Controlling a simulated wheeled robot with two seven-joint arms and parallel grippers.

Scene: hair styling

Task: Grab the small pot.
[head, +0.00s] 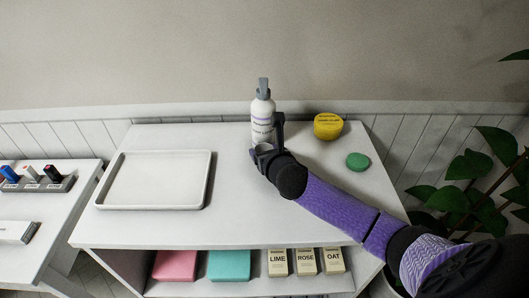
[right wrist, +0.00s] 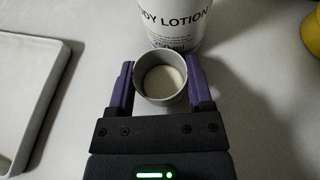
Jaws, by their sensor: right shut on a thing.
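The small pot (right wrist: 162,82) is a grey round cup with a pale inside, standing between the fingers of my right gripper (right wrist: 160,88) in the right wrist view. The fingers lie against its left and right sides, shut on it. In the head view my right gripper (head: 265,146) is at the middle of the table, just in front of the white lotion bottle (head: 263,115), and the pot is mostly hidden by it. The bottle also shows right behind the pot in the right wrist view (right wrist: 176,22). My left gripper is not in view.
A white tray (head: 101,192) lies on the left of the table (head: 232,225). A yellow tub (head: 328,127) and a green round piece (head: 358,161) are at the right. Labelled boxes (head: 305,262) sit on the shelf below. Leafy plants stand at the right.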

